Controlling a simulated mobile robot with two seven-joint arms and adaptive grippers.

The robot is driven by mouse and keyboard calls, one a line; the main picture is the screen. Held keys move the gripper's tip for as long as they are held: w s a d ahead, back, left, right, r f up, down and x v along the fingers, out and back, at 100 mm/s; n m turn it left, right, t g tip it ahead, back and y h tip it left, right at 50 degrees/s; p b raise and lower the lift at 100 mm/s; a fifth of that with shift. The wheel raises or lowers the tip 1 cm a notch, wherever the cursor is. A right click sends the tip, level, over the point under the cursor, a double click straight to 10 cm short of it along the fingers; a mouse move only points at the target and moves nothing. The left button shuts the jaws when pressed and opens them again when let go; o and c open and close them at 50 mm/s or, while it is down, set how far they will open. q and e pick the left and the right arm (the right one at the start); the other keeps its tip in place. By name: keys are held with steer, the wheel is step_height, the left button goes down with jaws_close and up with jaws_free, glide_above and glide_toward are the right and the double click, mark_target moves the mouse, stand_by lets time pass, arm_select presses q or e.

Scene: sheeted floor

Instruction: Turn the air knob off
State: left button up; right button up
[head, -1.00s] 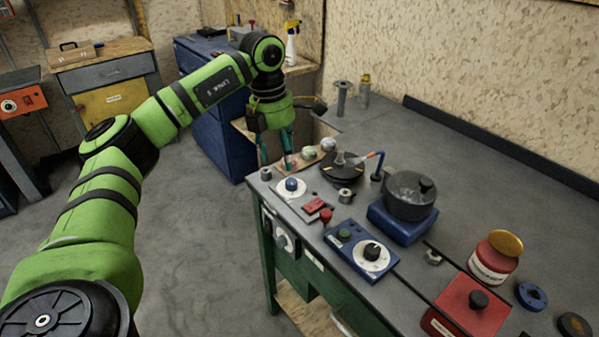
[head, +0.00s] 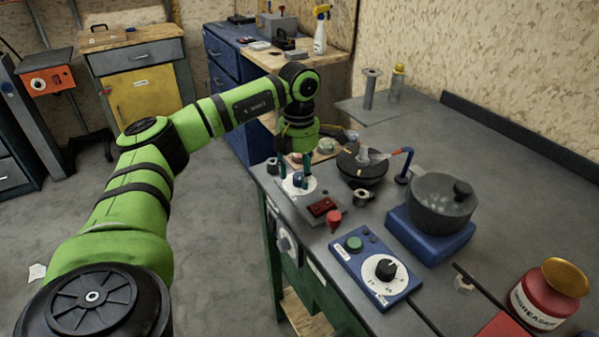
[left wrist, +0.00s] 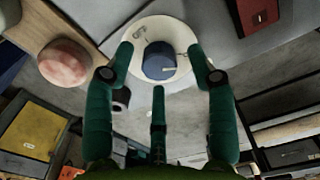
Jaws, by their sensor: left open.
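A blue knob (head: 298,181) stands on a round white dial (head: 312,187) on a grey panel at the near left corner of the workbench. I cannot read its label. My left gripper (head: 295,168) points down over this dial, open, with green fingers. In the left wrist view the blue knob (left wrist: 160,61) lies between the spread fingertips of the gripper (left wrist: 160,55), with gaps on both sides. The white dial (left wrist: 172,27) shows around it. I cannot tell how far above the dial the tips are. My right gripper is not in view.
A red switch (head: 322,206) sits on the same panel. A blue box with a black knob (head: 386,267), a red button (head: 333,218), a dark pot (head: 440,203) and a burner-like black disc (head: 361,168) are nearby. A pinkish dome (left wrist: 65,63) is close to the gripper.

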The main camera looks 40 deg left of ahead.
arm_select(q)
steer(key=shift+f, duration=0.4)
jaws_close()
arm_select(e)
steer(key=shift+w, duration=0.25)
